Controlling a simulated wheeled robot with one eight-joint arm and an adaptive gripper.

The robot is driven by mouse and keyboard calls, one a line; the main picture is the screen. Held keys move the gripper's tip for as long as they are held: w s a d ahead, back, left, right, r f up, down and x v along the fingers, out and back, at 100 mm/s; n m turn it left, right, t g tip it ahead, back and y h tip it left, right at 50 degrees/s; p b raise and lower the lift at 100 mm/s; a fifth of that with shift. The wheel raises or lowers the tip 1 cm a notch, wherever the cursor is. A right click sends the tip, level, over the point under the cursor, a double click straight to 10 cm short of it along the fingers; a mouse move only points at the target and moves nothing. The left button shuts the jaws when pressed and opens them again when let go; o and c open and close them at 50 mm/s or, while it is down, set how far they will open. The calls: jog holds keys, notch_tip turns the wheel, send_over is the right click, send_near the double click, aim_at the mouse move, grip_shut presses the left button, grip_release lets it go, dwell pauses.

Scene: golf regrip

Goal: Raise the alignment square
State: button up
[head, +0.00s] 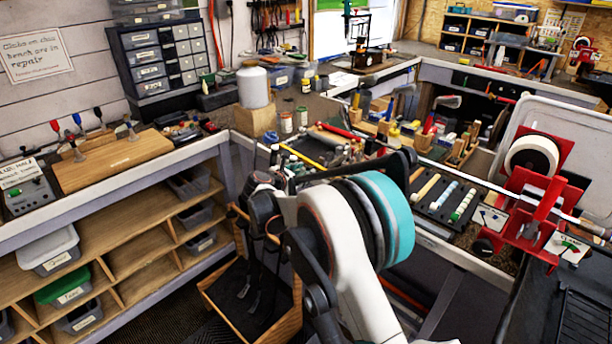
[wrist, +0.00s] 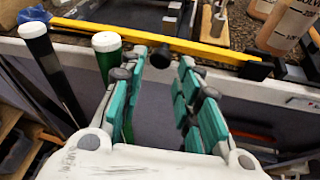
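I cannot pick out the alignment square for certain. A long yellow bar (wrist: 150,37) with a black end lies along the bench edge in the wrist view, beyond my fingertips. It may be the yellow strip (head: 303,156) on the bench in the head view. My gripper (wrist: 164,62) is open, its two green-padded fingers apart and pointing toward the bench edge. A small dark round thing shows between the fingertips; I cannot tell what it is. I see no object clasped. In the head view my arm hides most of the gripper.
A green grip (wrist: 108,62) with a white cap stands close beside the left finger. A black grip (wrist: 45,65) stands farther left. Clear bottles (wrist: 288,25) stand at upper right. A red clamp fixture (head: 540,205) with a white roll stands at the right in the head view.

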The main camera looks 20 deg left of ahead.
jog(key=shift+x, duration=1.5)
grip_shut()
